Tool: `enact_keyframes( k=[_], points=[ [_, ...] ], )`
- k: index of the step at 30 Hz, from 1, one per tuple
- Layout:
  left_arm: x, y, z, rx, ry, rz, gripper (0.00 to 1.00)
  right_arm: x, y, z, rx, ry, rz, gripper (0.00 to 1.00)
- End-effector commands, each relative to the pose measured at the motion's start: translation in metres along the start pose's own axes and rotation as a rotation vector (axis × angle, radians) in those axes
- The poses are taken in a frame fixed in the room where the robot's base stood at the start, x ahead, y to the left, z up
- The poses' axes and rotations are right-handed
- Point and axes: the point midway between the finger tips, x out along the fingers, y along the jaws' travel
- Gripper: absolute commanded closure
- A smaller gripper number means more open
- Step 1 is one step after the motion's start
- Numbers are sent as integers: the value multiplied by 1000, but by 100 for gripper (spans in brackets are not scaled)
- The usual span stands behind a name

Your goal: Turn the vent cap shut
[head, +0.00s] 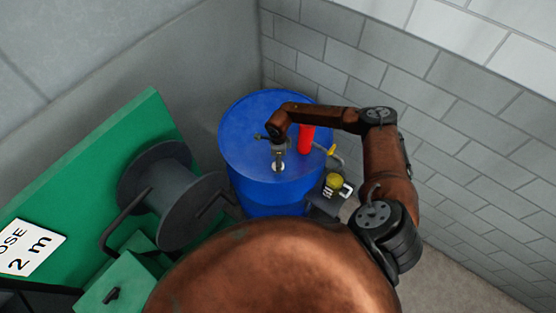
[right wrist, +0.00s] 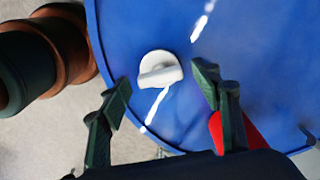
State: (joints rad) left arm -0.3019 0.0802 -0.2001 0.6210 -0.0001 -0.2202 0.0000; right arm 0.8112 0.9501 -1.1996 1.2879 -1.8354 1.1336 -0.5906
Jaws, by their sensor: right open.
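The vent cap (right wrist: 158,64) is a small white round cap with a raised grip bar, on the lid of the blue drum (right wrist: 125,20). The bar lies roughly crosswise in the right wrist view. In the head view the cap (head: 278,167) shows as a small pale spot on the drum (head: 245,140). My right gripper (right wrist: 163,77) is open and empty. Its fingers point at the lid, one to each side of the cap in the picture, with visible gaps; I cannot tell the height above it. It hangs over the lid in the head view (head: 278,153). My left gripper is not in view.
A red object (head: 306,139) is on the drum beside my right arm. A grey hose reel (head: 180,200) on a green panel (head: 100,165) stands left of the drum. Block walls (head: 450,110) close in behind and right. White streaks mark the lid (right wrist: 155,110).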

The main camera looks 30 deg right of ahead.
Motion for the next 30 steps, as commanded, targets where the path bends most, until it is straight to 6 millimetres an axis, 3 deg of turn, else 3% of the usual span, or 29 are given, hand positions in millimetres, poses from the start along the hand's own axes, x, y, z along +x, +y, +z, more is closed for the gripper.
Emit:
enact_keyframes(
  k=[8, 26, 30],
  points=[
    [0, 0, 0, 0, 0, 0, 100, 2, 0, -1, 1, 0, 0, 43],
    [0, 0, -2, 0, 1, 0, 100, 1, 0, -1, 1, 0, 0, 84],
    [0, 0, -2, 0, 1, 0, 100, 1, 0, -1, 6, 0, 0, 84]
  ],
)
